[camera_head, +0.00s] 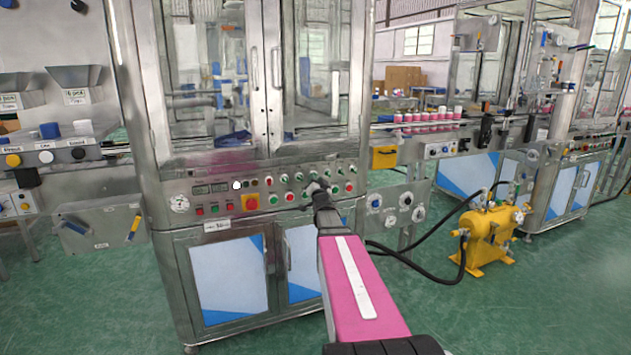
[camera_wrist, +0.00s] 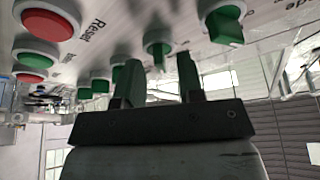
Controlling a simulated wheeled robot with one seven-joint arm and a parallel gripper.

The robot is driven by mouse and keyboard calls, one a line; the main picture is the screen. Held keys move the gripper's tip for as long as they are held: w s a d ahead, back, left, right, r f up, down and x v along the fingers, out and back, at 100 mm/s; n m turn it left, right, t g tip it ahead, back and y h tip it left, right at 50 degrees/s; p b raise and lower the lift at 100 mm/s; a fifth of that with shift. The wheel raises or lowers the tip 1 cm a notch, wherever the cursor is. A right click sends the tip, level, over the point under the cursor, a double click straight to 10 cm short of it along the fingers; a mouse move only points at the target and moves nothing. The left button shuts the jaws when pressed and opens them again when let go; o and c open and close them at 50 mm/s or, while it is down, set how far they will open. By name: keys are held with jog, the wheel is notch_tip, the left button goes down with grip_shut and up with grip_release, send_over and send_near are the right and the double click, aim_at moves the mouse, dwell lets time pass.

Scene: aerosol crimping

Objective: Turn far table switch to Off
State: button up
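My gripper (camera_head: 318,190) is at the control panel (camera_head: 345,171) on the front of the steel machine, among its rows of buttons and knobs. In the wrist view my gripper (camera_wrist: 158,80) has its two dark fingers apart. A green switch knob (camera_wrist: 157,52) shows between the fingertips, with a gap on each side; contact is not visible. Another green knob (camera_wrist: 224,24) is to its right, outside the fingers. I cannot read which knob is the far table switch. In the head view my gripper hides part of the panel.
A red button (camera_wrist: 48,22) labelled Reset and several green buttons and knobs are left of my fingers in the wrist view. The machine's glass doors (camera_head: 225,80) are above the panel. A yellow pump (camera_head: 490,238) with black hoses stands on the green floor at right.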

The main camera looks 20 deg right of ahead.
jog(key=shift+w+r, duration=0.15)
jog(key=shift+w, duration=0.2)
grip_shut()
jog(key=shift+d+n, duration=0.1)
jog(key=shift+n, duration=0.4)
jog(key=n+y, duration=0.3)
jog(key=n, duration=0.2)
jog(key=n+y, duration=0.3)
jog(key=n, duration=0.2)
jog(key=n+y, duration=0.2)
jog(key=n, duration=0.4)
jog(key=shift+d+y, duration=0.3)
jog(key=shift+y, duration=0.1)
jog(key=shift+n, duration=0.4)
